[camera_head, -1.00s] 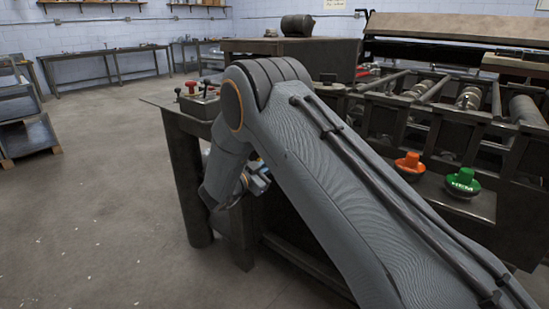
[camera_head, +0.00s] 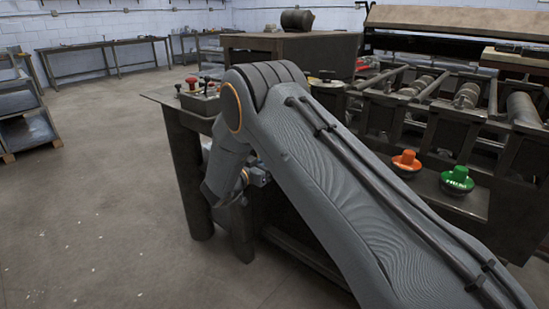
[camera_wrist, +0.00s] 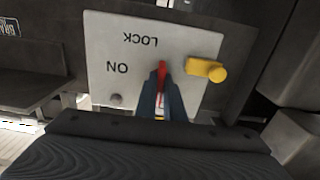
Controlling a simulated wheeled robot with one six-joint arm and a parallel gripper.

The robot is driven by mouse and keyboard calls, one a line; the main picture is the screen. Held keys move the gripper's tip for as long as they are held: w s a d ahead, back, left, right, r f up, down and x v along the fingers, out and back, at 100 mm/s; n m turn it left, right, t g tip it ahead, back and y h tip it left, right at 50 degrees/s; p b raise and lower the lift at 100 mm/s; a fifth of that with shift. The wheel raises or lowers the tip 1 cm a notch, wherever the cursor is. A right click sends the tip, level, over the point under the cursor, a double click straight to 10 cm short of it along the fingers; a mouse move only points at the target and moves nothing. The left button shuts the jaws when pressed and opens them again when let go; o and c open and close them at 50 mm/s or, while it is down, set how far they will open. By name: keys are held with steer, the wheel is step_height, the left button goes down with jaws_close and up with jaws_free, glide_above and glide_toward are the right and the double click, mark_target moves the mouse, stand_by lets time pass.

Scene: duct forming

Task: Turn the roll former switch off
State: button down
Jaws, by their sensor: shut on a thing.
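The wrist view shows a light grey switch plate (camera_wrist: 105,45), upside down, with the words ON and LOCK on it. A red switch handle (camera_wrist: 162,68) stands at its middle, pointing up in the picture. My gripper (camera_wrist: 161,88) is shut on the red handle, with its fingers around the lower part. A yellow knob or tab (camera_wrist: 207,69) sits just right of the handle. In the head view the plate and the fingertips are hidden behind my arm and the machine table (camera_head: 183,150).
The roll former (camera_head: 400,120) with its rollers fills the right side. An orange button (camera_head: 406,160) and a green button (camera_head: 457,180) sit on its front. A small control box with red knobs (camera_head: 191,82) is on the table corner. Open floor (camera_head: 95,220) lies to the left.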

steer(key=shift+w+d+r, duration=0.15)
steer(key=shift+w+r, duration=0.05)
steer(key=shift+r, duration=0.1)
steer(key=c, duration=1.9)
jaws_free()
steer(key=shift+o, duration=0.2)
steer(key=shift+d+f, duration=0.1)
steer(key=shift+d, duration=0.2)
steer(key=shift+s+a+f, duration=0.15)
steer(key=shift+s+a, duration=0.25)
steer(key=shift+a, duration=0.25)
steer(key=v, duration=0.7)
